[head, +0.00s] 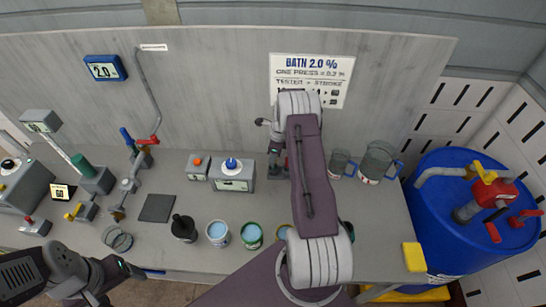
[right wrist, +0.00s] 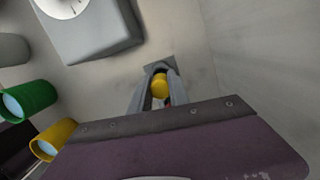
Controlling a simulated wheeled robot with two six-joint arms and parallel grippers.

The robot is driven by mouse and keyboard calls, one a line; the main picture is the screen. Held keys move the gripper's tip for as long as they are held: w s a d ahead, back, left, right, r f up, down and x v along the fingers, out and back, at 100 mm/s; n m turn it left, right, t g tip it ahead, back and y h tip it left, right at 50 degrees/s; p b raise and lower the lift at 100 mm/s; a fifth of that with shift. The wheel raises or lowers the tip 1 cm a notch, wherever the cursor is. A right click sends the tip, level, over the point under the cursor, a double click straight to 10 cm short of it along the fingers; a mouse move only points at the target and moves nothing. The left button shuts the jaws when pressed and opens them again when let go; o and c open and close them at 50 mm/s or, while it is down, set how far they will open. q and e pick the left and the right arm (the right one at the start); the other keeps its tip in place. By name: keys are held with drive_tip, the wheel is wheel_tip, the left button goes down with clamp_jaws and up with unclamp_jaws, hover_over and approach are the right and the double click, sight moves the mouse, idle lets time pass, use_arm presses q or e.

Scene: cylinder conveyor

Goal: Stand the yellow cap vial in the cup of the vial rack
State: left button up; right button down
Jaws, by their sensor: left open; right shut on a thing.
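The yellow cap vial shows in the right wrist view as a round yellow cap (right wrist: 160,88) between the two grey fingers of my right gripper (right wrist: 157,74), which is shut on it. The vial's body is mostly hidden below the cap. A small dark grey square block (right wrist: 172,62) lies just beyond the fingertips; I cannot tell whether it is the vial rack, and no cup shows. In the head view my right gripper (head: 277,168) is by the back of the bench, partly behind my arm, and the vial cannot be made out. My left gripper (head: 127,269) is open and empty at the front left edge.
A white-topped grey device (head: 232,175) stands left of my right gripper. Open tins, including a green one (head: 252,235) and a yellow one (head: 283,232), line the front. A dark mat (head: 157,208) lies left.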

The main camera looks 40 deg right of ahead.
drive_tip(key=shift+f, duration=0.55)
drive_tip(key=shift+f+b, duration=0.15)
drive_tip(key=shift+b, duration=0.15)
idle(0.3)
drive_tip(key=c, duration=1.2)
unclamp_jaws()
drive_tip(key=shift+o, duration=0.2)
drive_tip(key=r, duration=0.2)
drive_tip(key=r+b, duration=0.1)
drive_tip(key=r, duration=0.2)
drive_tip(key=s+r+b, duration=0.1)
drive_tip(key=r, duration=0.2)
drive_tip(key=shift+d+r, duration=0.1)
drive_tip(key=shift+d, duration=0.3)
drive_tip(key=shift+r, duration=0.4)
